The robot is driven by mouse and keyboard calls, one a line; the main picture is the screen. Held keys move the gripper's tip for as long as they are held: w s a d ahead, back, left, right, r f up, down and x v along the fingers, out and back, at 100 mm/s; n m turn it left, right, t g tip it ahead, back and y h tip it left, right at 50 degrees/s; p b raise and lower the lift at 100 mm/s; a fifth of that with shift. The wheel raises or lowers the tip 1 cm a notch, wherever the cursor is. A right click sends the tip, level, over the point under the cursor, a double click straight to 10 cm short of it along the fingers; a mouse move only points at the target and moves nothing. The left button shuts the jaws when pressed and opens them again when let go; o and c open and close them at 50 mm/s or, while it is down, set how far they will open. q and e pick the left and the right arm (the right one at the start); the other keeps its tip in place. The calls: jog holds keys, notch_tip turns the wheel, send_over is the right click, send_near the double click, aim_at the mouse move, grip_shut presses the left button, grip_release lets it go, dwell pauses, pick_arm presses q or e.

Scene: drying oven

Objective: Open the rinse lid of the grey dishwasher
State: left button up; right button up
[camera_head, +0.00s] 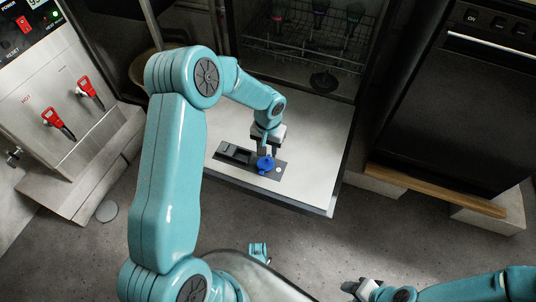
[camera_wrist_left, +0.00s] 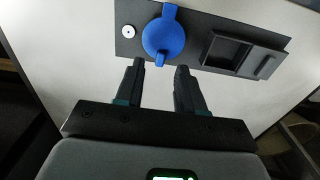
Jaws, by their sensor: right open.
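The blue rinse lid (camera_head: 265,164) is a round cap with a raised bar, set in the dark dispenser panel (camera_head: 274,174) on the inside of the lowered dishwasher door (camera_head: 318,150). In the left wrist view the lid (camera_wrist_left: 163,38) lies just beyond the fingertips, its bar pointing roughly along the fingers. It looks seated in the panel. My left gripper (camera_wrist_left: 160,66) is open and empty, pointing down at the lid; I cannot tell whether a finger touches it. It also shows in the head view (camera_head: 267,150). My right gripper (camera_head: 360,288) is open at the bottom edge, far from the door.
A wire rack (camera_head: 300,52) with dark items sits inside the dishwasher. A black oven-like appliance (camera_head: 450,110) stands right, above a wooden edge. A machine with red-handled taps (camera_head: 58,124) stands left. The grey floor before the door is mostly clear.

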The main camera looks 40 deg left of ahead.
aim_at(268, 156)
pick_arm(q)
jog(key=shift+f, duration=1.5)
grip_shut()
